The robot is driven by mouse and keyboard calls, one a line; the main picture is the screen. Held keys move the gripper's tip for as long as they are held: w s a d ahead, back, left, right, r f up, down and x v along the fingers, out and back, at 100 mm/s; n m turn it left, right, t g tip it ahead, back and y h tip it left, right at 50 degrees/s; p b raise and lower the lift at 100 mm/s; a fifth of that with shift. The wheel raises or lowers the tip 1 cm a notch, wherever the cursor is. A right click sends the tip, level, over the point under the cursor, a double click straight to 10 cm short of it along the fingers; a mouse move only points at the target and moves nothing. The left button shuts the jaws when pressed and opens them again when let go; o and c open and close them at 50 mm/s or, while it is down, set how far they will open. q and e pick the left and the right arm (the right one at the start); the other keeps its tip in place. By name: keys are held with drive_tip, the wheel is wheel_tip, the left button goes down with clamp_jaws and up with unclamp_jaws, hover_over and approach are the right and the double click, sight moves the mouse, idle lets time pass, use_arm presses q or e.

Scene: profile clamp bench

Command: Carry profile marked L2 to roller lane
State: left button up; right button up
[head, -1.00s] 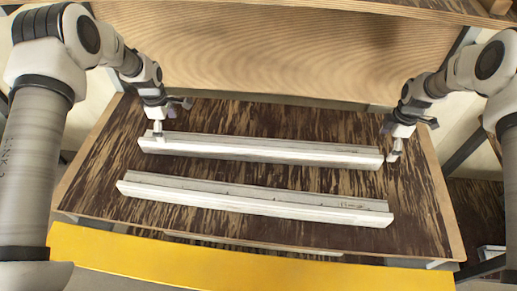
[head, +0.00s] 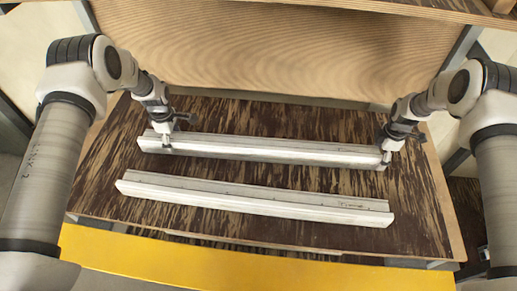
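Two long pale metal profiles lie on the dark streaked bench top. The far profile (head: 265,148) has my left gripper (head: 167,145) at its left end and my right gripper (head: 386,156) at its right end. Both grippers point down onto it, and their fingertips are small and partly hidden, so I cannot tell whether they are shut on it. The near profile (head: 250,200) lies apart, closer to me, with a small unreadable mark near its right end. I cannot read L2 on either profile. No roller lane can be made out.
The bench top (head: 260,233) has bare room around the near profile. A yellow edge (head: 220,266) runs along the front. A wooden panel (head: 270,50) stands behind the bench, with a shelf edge (head: 400,12) above it.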

use_arm(q)
drive_tip(key=c, duration=0.4)
use_arm(e)
drive_tip(key=c, duration=0.4)
use_arm(q)
drive_tip(key=shift+o, duration=0.2)
use_arm(e)
drive_tip(key=shift+o, duration=0.2)
drive_tip(key=shift+r, duration=0.1)
